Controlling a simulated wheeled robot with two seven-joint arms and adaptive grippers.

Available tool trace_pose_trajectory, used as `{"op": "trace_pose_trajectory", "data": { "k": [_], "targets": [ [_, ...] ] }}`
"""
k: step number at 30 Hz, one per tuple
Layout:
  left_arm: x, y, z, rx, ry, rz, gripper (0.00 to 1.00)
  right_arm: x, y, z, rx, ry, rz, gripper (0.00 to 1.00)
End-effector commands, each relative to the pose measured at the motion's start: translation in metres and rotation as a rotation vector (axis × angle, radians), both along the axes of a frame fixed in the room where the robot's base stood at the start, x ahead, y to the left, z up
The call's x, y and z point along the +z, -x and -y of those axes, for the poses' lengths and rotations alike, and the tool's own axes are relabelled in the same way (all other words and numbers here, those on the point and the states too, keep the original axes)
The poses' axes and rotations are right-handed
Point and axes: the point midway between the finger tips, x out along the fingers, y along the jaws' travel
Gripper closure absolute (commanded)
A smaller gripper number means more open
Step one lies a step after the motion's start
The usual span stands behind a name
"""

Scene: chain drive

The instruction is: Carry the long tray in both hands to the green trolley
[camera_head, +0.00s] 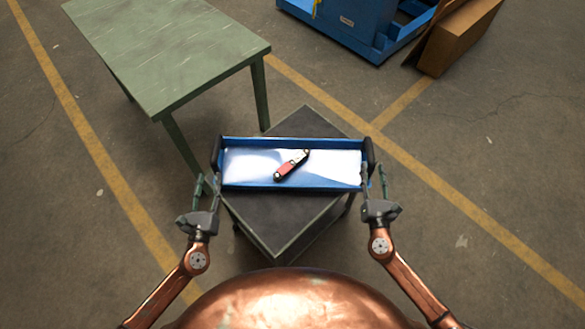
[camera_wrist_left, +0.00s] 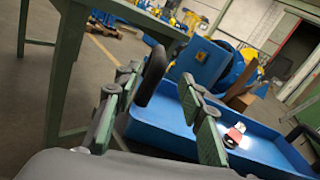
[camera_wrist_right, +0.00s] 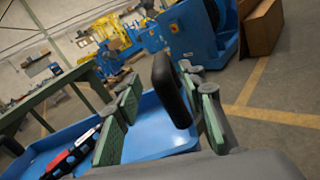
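The long blue tray (camera_head: 290,184) with a pale inside lies across a dark-topped stand (camera_head: 282,213). It has a black handle at its left end (camera_head: 216,153) and another at its right end (camera_head: 369,153). My left gripper (camera_head: 205,183) is open just short of the left handle, which shows between its fingers in the left wrist view (camera_wrist_left: 149,77). My right gripper (camera_head: 375,178) is open just short of the right handle, which shows between its fingers in the right wrist view (camera_wrist_right: 171,90).
A red and black tool (camera_head: 291,166) lies in the tray. A green-topped table (camera_head: 170,50) stands at the upper left, close to the stand. A blue machine frame (camera_head: 345,25) and a cardboard box (camera_head: 460,38) are at the back right. The floor to the right is clear.

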Motion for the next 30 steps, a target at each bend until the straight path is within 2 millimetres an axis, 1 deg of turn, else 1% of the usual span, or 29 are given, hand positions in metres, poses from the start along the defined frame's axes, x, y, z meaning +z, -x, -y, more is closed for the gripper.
{"op": "trace_pose_trajectory", "data": {
  "k": [1,3,7,12,26,28,29,30],
  "targets": [
    [0.0,0.0,0.0,0.0,0.0,0.0,0.63,-0.001,0.009,0.0,0.0,0.0,-0.001,0.63],
    [0.0,0.0,0.0,0.0,0.0,0.0,0.63,-0.001,0.019,-0.001,0.0,-0.001,-0.002,0.63],
    [0.0,0.0,0.0,0.0,0.0,0.0,0.63,0.0,0.03,-0.002,0.001,0.0,0.0,0.63],
    [0.0,0.0,0.0,0.0,0.0,0.0,0.63,0.0,0.034,-0.002,0.001,0.0,0.001,0.63],
    [0.0,0.0,0.0,0.002,0.004,-0.001,0.63,0.0,0.033,-0.001,-0.001,-0.004,0.0,0.63],
    [0.002,0.001,-0.005,0.022,0.042,-0.001,0.63,0.001,0.035,0.004,-0.022,-0.043,-0.002,0.63],
    [0.004,0.002,-0.009,0.041,0.08,-0.003,0.63,0.002,0.037,0.009,-0.04,-0.079,-0.003,0.63],
    [0.007,0.005,-0.018,0.078,0.15,-0.007,0.63,0.004,0.04,0.017,-0.075,-0.149,-0.006,0.63]
  ]
}}
